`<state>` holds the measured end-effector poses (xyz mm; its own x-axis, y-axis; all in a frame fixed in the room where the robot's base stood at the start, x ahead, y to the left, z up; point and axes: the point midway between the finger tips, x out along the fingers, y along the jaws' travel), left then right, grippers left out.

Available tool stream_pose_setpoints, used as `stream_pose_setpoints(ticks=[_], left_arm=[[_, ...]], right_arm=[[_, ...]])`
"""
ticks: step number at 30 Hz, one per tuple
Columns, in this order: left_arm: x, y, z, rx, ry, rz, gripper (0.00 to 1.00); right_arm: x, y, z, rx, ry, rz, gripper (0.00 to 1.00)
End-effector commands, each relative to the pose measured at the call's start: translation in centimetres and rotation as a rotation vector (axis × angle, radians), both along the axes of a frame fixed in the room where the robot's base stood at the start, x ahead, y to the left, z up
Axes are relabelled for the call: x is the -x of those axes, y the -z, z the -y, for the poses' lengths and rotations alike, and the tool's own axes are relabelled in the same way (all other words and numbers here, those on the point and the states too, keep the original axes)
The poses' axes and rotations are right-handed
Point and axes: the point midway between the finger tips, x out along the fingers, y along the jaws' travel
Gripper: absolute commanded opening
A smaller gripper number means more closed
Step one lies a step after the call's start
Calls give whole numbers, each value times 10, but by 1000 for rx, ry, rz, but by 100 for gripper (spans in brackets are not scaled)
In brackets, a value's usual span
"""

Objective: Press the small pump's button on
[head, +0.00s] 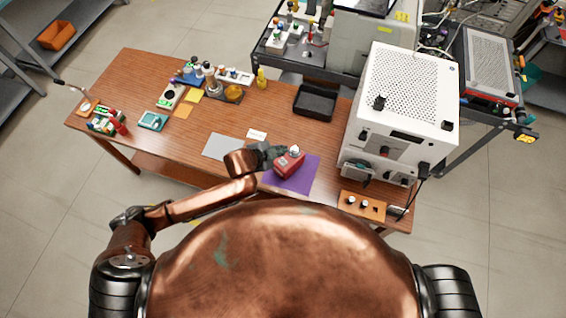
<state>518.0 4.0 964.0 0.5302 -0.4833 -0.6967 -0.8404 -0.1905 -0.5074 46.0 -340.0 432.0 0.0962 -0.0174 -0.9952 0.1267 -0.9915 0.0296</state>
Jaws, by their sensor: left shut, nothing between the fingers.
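A small red device (288,165), which looks like the small pump, sits on a purple mat (305,182) near the front edge of the wooden table. It has a pale round part on top; I cannot make out its button. My left arm reaches in from the left over the table's front edge. My left gripper (275,152) is shut and empty, right beside the red device on its left. I cannot tell whether the fingertips touch it, and the gripper may hide part of it. My right gripper is not in view.
A large white perforated machine (400,110) stands right of the mat. An orange-brown block with knobs (361,205) lies in front of it. A black tray (315,102) and a grey sheet (220,146) lie nearby. Bottles and small instruments crowd the table's left and back.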

Motion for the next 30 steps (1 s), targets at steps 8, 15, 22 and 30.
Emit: stream_pose_setpoints(ticks=[8,15,22,30], left_arm=[[0,38,0,0,-1,-2,0],[0,62,0,-1,-1,-2,0],[0,71,0,0,0,0,0],[0,71,0,0,0,0,0]], right_arm=[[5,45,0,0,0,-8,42],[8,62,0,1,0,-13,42],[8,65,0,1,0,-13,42],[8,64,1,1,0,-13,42]])
